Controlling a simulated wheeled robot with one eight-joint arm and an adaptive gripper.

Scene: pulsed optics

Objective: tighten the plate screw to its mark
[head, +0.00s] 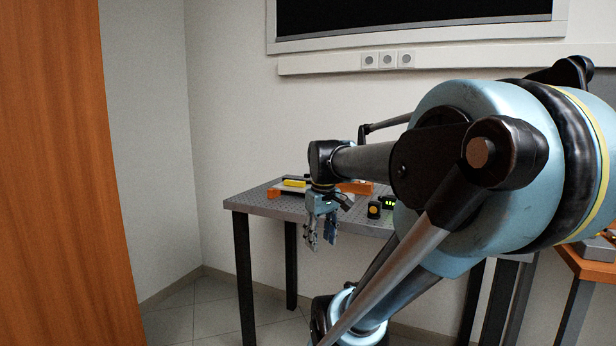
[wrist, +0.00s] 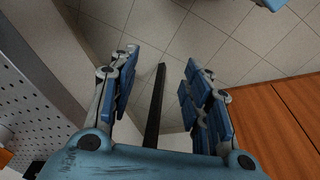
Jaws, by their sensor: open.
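My gripper (head: 321,240) hangs in front of the near edge of the perforated optics table (head: 262,205) in the head view, fingers pointing down. In the wrist view my gripper (wrist: 160,100) is open and empty, its blue-padded fingers apart above the tiled floor. The plate screw cannot be made out in either view. On the table a yellow item (head: 294,182) sits on a low stage with orange parts. A small black block with a yellow face (head: 374,210) stands to the right of my gripper. Its mark, if any, is too small to tell.
A small device with a green display (head: 388,203) stands beside the black block, partly behind my arm. A wooden panel (head: 60,170) fills the left side. An orange-topped bench (head: 590,262) is at the right. The floor (head: 195,310) left of the table is clear.

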